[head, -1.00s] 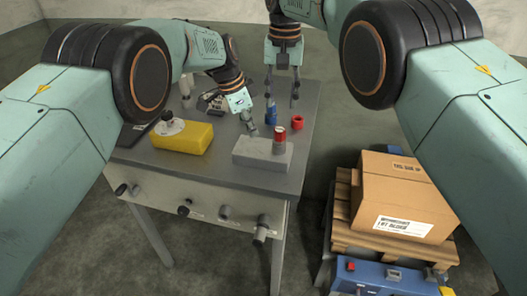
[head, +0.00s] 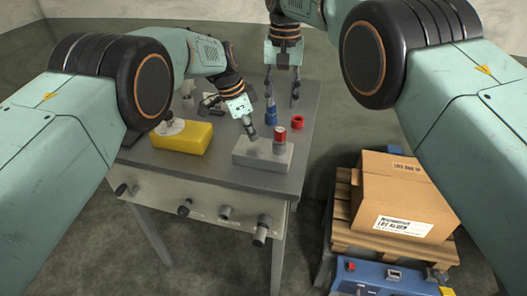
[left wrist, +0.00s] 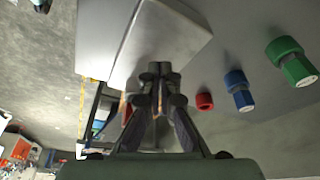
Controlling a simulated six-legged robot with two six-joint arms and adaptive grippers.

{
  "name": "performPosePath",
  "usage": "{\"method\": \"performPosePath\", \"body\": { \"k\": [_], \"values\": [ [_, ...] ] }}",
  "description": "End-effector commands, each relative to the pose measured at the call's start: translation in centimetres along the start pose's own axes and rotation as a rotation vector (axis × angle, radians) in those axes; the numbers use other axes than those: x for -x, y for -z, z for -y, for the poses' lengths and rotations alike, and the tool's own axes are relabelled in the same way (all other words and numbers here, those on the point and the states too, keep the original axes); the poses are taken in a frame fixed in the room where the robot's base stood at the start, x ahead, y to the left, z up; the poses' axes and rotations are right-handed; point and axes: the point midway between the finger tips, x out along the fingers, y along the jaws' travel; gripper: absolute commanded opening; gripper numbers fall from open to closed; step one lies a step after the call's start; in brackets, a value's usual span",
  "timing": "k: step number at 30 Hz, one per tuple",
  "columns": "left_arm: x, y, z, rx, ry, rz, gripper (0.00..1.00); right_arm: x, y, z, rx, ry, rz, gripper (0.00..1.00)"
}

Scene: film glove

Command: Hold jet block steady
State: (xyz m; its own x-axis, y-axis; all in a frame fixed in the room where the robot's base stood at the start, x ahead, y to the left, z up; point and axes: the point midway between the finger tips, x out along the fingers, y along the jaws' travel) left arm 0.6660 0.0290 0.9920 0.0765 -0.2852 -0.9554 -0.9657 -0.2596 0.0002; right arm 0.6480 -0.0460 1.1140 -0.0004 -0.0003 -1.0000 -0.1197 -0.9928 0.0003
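The jet block, which I take to be the pale grey block (head: 262,154), lies flat near the table's front right edge. A red-topped cylinder (head: 279,140) stands on it. My left gripper (head: 252,135) points down at the block's upper left, beside the cylinder. In the left wrist view its fingertips (left wrist: 159,72) are together at the edge of the grey block (left wrist: 170,35), with nothing visible between them; contact is unclear. My right gripper (head: 282,100) is open and empty farther back, above the table near a blue bottle-like piece (head: 271,115).
A red ring (head: 297,122) lies right of the blue piece. A yellow block (head: 182,138) is at the table's left. The left wrist view also shows a green piece (left wrist: 292,62). A carton (head: 405,195) on a pallet stands right of the table.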

Motion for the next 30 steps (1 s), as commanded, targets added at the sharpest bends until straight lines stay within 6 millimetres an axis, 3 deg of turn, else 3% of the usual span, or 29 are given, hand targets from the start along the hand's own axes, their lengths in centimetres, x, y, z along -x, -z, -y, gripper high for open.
{"method": "performPosePath", "body": {
  "k": [30],
  "values": [
    [-1.5, -0.5, 0.0, 0.000, 0.000, 0.000, 0.00, 0.0, 0.0, 0.0, 0.000, 0.000, 0.000, 0.38]
  ]
}}
